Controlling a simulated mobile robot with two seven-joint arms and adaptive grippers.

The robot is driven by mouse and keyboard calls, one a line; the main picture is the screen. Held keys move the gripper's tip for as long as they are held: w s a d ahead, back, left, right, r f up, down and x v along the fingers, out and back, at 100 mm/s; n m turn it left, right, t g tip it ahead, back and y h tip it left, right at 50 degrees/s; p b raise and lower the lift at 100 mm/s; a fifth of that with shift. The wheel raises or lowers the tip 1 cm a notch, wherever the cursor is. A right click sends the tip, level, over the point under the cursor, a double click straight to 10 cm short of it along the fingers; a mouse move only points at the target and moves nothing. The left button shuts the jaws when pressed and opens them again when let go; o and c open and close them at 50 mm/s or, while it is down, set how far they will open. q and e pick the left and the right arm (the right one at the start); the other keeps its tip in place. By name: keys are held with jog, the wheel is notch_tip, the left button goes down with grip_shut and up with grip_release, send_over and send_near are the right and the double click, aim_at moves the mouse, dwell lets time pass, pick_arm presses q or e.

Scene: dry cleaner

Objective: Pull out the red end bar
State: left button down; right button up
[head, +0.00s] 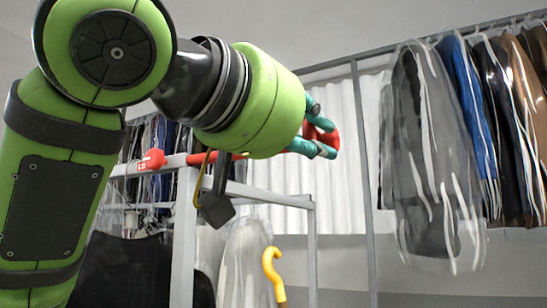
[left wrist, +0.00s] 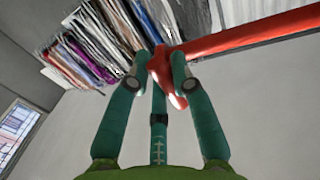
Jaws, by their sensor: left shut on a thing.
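The red end bar (head: 200,158) runs along a grey rail in the head view, with a red knob-like piece with pale marking (head: 151,160) at its left. My green wrist hides the middle of the bar. My left gripper (head: 320,134) has its teal fingers closed around a red part at the right. In the left wrist view, the bar (left wrist: 245,40) comes in from the upper right, and its red end sits between the fingertips of my left gripper (left wrist: 160,72). My right gripper is not in view.
A grey rack frame (head: 185,240) stands below the bar, with dark garments behind it. A yellow hook-shaped handle (head: 271,265) shows at the bottom. Bagged clothes (head: 425,150) hang from a rail at the right. A white curtain (head: 345,150) hangs behind.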

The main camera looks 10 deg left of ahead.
pick_arm(q)
jog(key=d, duration=0.1)
jog(key=s+d, duration=0.1)
jog(key=shift+d+f, duration=0.1)
jog(key=shift+d, duration=0.3)
jog(key=c, duration=1.3)
grip_release()
jog(key=shift+a, duration=0.15)
jog(key=v, duration=1.1)
jog(key=shift+s+a, duration=0.2)
jog(key=shift+s, duration=0.1)
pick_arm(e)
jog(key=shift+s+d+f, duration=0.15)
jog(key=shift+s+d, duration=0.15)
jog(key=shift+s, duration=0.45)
